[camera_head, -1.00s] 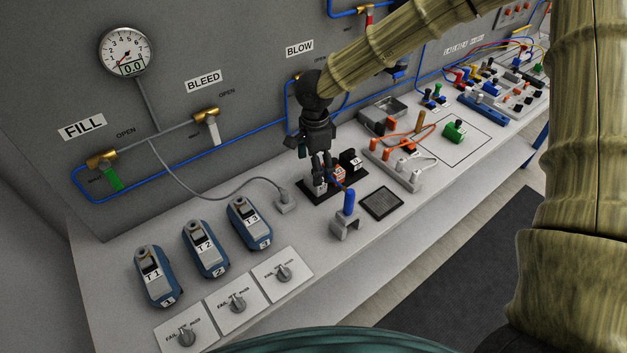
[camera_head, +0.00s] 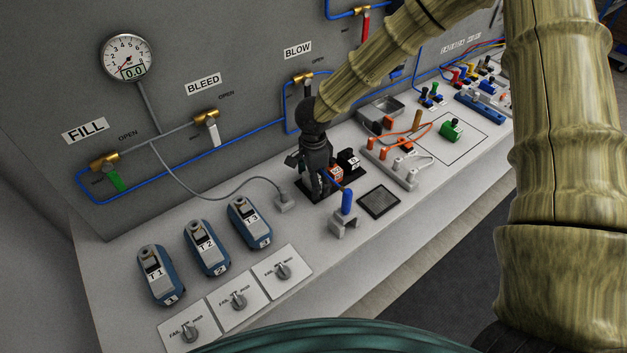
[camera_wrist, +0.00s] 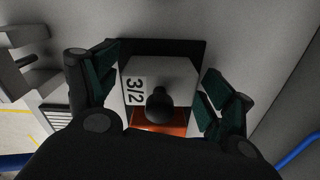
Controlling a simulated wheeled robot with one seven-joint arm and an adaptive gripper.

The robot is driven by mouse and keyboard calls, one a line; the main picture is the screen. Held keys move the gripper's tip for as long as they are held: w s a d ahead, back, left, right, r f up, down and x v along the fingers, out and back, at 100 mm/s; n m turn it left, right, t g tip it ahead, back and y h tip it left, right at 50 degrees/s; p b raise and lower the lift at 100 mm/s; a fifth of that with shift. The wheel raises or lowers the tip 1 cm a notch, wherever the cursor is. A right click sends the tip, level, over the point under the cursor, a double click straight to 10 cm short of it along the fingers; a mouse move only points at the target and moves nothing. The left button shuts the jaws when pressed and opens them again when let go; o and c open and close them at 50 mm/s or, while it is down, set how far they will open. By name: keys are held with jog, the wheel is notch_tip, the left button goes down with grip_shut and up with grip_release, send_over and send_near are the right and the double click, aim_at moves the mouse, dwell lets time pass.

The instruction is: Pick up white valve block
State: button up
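The white valve block (camera_wrist: 175,74) lies between my fingers in the wrist view. It has a "3/2" label and a dark round knob-like part in front of it. My gripper (camera_wrist: 160,92) is open, with one green-padded finger on each side of the block. Gaps show between the pads and the block. In the head view my gripper (camera_head: 318,186) points down over the left end of the dark block stand and hides the white block. An orange block (camera_head: 336,174) stands just right of it; orange (camera_wrist: 160,122) also shows beside the white block in the wrist view.
A black block (camera_head: 349,160) stands beyond the orange one. A grey bracket with a blue knob (camera_head: 347,202) stands close in front, with a dark mesh pad (camera_head: 379,202) to its right. Blue units T1 to T3 (camera_head: 206,247) line the left. The panel wall rises behind.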

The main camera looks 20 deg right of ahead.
jog(key=c, duration=0.8)
jog(key=shift+r, duration=0.15)
